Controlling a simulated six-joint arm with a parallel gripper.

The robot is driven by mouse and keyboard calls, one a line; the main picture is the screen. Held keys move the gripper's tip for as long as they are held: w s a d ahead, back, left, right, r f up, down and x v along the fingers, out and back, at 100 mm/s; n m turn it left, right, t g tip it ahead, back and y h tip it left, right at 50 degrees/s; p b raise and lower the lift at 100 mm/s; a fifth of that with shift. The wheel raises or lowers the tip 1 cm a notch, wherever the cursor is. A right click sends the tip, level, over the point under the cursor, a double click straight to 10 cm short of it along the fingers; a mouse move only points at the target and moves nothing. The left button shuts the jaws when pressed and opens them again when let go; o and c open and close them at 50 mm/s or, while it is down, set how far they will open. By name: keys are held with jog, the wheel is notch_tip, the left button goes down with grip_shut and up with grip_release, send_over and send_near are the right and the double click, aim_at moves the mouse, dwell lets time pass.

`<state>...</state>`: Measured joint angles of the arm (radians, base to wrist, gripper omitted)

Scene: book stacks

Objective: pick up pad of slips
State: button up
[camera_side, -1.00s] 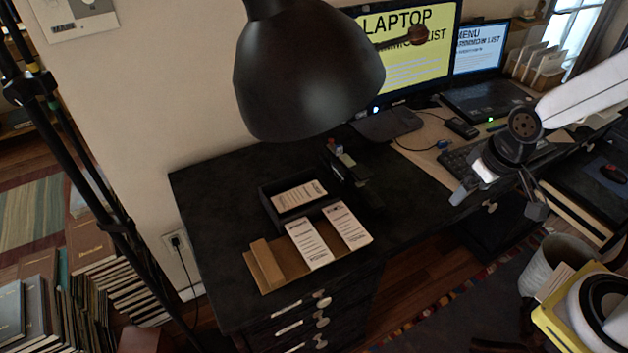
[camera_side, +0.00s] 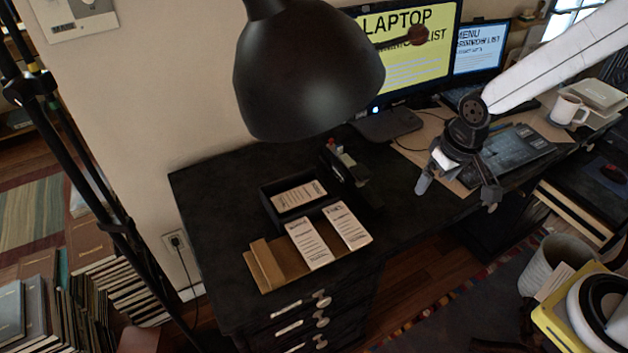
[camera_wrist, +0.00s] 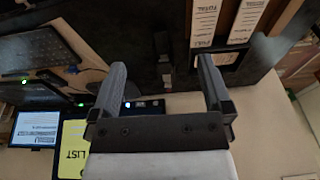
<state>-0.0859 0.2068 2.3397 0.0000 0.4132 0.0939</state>
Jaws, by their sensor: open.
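Several white printed slip pads show on the black desk in the side view. One pad (camera_side: 310,242) and another pad (camera_side: 347,225) lie side by side on a brown board (camera_side: 288,263). A third pad (camera_side: 299,195) lies inside a small black tray (camera_side: 268,205). My gripper (camera_side: 456,191) is open and empty, raised to the right of the pads and apart from them. In the wrist view my open gripper (camera_wrist: 162,68) has nothing between its fingers. Two pads show there at the top right, one pad (camera_wrist: 205,18) beside the other (camera_wrist: 246,18).
A dark stapler-like object (camera_side: 345,163) stands beside the tray. A large black lamp shade (camera_side: 308,75) hangs above the desk's back. A monitor (camera_side: 412,50), a laptop screen (camera_side: 480,47) and a mug (camera_side: 568,109) are behind and right.

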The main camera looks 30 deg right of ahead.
jog(key=w+a+f+g, duration=0.1)
jog(key=w+a+f, duration=0.6)
jog(key=w+a, duration=0.3)
jog(key=g, duration=0.1)
send_over(310, 244)
notch_tip(310, 244, down, 8)
jog(key=shift+f, duration=0.15)
jog(key=shift+f, duration=0.1)
jog(key=shift+f, duration=2.4)
jog(key=c, duration=0.9)
jog(key=shift+r, duration=0.2)
